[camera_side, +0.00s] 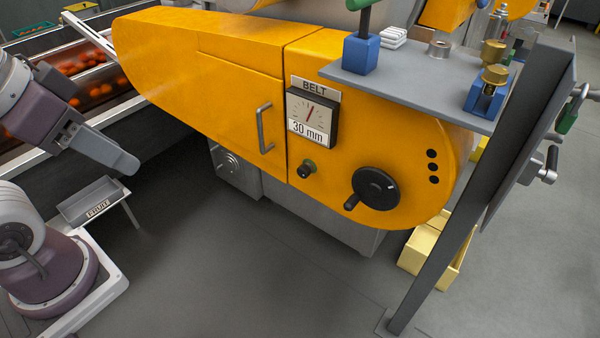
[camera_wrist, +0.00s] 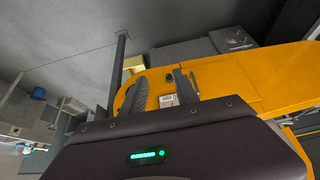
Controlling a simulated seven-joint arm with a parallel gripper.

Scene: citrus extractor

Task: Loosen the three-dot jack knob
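The three-dot jack knob (camera_side: 377,188) is a black round knob with a crank grip. It sits low on the right end of the orange belt cover (camera_side: 220,75), left of three black dots (camera_side: 432,167). My gripper (camera_side: 128,163) is far to its left, in front of the cover and touching nothing. In the wrist view my gripper (camera_wrist: 163,86) shows two dark fingers standing apart with nothing held between them. The cover (camera_wrist: 250,80) lies beyond them. I cannot make out the jack knob there; a finger may hide it.
A dial gauge marked BELT (camera_side: 312,116) reads 30 mm. A grey post (camera_side: 440,245) and shelf (camera_side: 400,75) stand at right. A small tray (camera_side: 92,202) is below my gripper. The floor between is clear.

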